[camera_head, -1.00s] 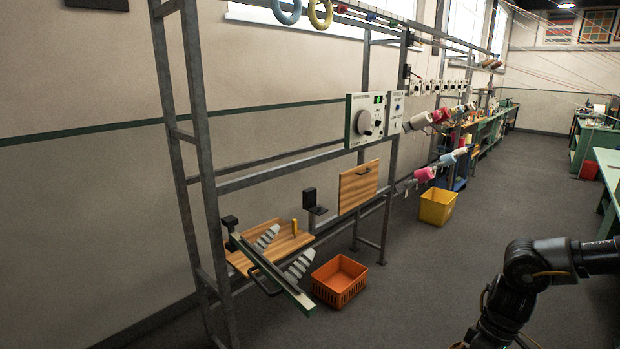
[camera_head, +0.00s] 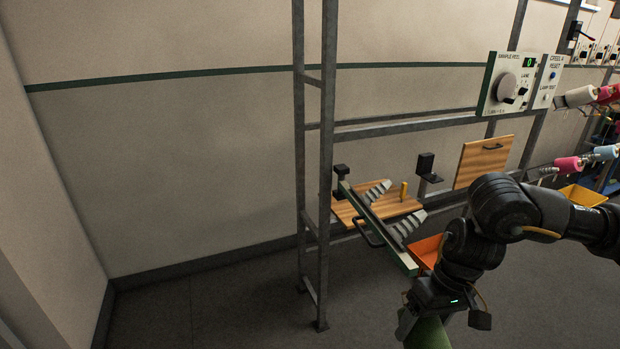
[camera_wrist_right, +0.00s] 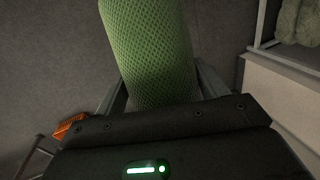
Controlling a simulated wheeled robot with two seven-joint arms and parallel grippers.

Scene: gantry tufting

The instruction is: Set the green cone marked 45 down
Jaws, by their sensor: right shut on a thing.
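The green cone (camera_head: 428,334) is in my right gripper (camera_head: 405,322), low at the bottom edge of the head view, and the frame cuts it off. In the right wrist view the green cone (camera_wrist_right: 150,50) shows large, with a fine mesh-like surface, between the two fingers of my right gripper (camera_wrist_right: 160,92), which is shut on it. No 45 mark shows on the visible side. The cone is held in the air over the dark floor. My left gripper is not in view.
A metal frame (camera_head: 327,150) stands by the wall, with a wooden shelf (camera_head: 350,211), a green-edged bar (camera_head: 385,232) and a control panel (camera_head: 507,85). An orange basket (camera_head: 428,250) sits partly behind my right arm. The floor (camera_head: 220,310) at left is clear.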

